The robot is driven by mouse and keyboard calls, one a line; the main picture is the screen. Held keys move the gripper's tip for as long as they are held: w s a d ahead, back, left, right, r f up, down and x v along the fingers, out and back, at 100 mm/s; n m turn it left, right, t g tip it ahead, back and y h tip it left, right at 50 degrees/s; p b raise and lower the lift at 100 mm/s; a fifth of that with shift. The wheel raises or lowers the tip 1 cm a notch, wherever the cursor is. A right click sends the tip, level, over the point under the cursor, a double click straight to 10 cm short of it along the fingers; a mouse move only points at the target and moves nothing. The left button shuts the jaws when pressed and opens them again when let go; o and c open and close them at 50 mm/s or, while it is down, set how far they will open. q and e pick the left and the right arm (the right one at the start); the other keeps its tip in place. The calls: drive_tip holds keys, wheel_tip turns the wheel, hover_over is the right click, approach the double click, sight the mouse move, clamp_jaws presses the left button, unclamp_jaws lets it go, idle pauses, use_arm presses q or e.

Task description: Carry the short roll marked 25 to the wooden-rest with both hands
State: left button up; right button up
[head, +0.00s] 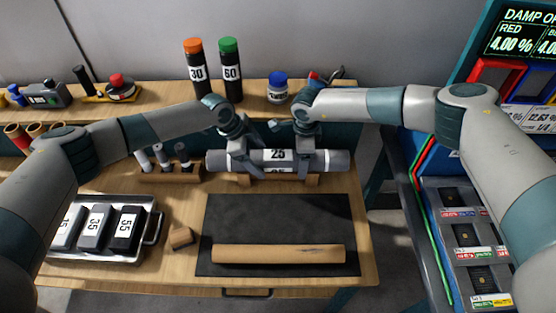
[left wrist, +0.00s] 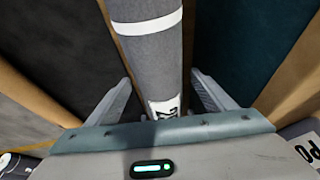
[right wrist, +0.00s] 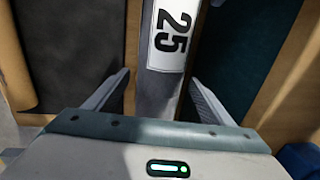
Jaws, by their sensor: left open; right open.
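The grey roll marked 25 (head: 332,161) lies left to right at the back of the table, with white label patches at its middle. Wooden supports (head: 312,180) show just under it, and it appears to lie on them. My left gripper (head: 240,158) is open around the roll left of the label. The roll (left wrist: 150,55) passes between its fingers in the left wrist view. My right gripper (head: 303,155) is open around the roll right of the label. In the right wrist view the label 25 (right wrist: 171,35) shows beyond the spread fingers.
A black mat (head: 280,215) with a brown roll (head: 278,254) lies in front. A metal tray (head: 154,215) of marked blocks and a small wooden block (head: 181,237) stand left. Bottles marked 30 (head: 196,72) and 60 (head: 231,72) and a blue-lidded jar (head: 277,90) stand behind.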

use_arm(q)
drive_tip(key=shift+c, duration=0.6)
use_arm(e)
drive_tip(key=shift+c, duration=0.6)
use_arm(q)
drive_tip(key=c, duration=1.5)
use_arm(e)
drive_tip(key=c, duration=1.5)
use_arm(q)
drive_tip(key=shift+c, duration=0.2)
use_arm(e)
drive_tip(key=shift+c, duration=0.2)
use_arm(q)
drive_tip(key=shift+r, duration=0.2)
use_arm(e)
drive_tip(key=shift+w+r, duration=0.1)
drive_tip(key=shift+r, duration=0.1)
